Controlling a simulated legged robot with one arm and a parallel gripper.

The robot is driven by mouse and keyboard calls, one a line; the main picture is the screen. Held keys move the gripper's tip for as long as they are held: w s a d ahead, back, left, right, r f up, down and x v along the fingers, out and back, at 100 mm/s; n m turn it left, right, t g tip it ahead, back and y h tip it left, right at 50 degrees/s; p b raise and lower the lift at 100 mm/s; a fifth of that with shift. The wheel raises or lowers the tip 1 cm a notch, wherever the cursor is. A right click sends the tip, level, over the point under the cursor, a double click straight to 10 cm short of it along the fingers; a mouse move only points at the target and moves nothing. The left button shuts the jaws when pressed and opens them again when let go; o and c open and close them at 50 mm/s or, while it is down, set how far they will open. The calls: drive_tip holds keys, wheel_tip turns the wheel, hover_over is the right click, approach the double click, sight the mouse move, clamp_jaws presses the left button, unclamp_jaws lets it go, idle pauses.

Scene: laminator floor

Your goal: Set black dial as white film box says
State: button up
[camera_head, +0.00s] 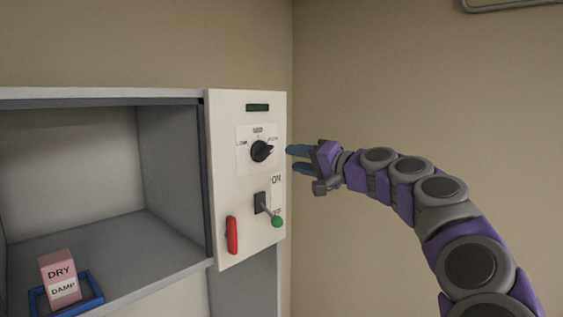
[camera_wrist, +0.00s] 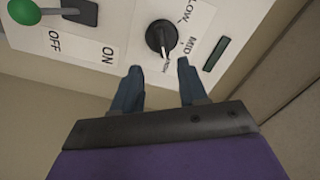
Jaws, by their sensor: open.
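The black dial (camera_head: 261,151) is on the white control panel, with labels to its left, above and right. In the wrist view the dial (camera_wrist: 160,36) has LOW, MID and what looks like HIGH around it, and its white pointer is toward HIGH. My gripper (camera_head: 294,159) is open, just right of the panel; in the wrist view my gripper (camera_wrist: 159,68) has its fingers spread in front of the dial, apart from it. A box (camera_head: 60,278) stands in the bay at lower left, pink with DRY on it and a white label reading DAMP. No plain white box shows.
Below the dial are a lever with a green knob (camera_head: 277,222), marked ON and OFF, and a red handle (camera_head: 232,235). A dark display (camera_head: 257,107) sits above. A bare wall is right of the panel.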

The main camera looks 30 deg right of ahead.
drive_tip(key=b+v, duration=0.1)
drive_tip(key=v, duration=0.6)
drive_tip(key=shift+s+d, duration=0.15)
drive_tip(key=shift+s, duration=0.15)
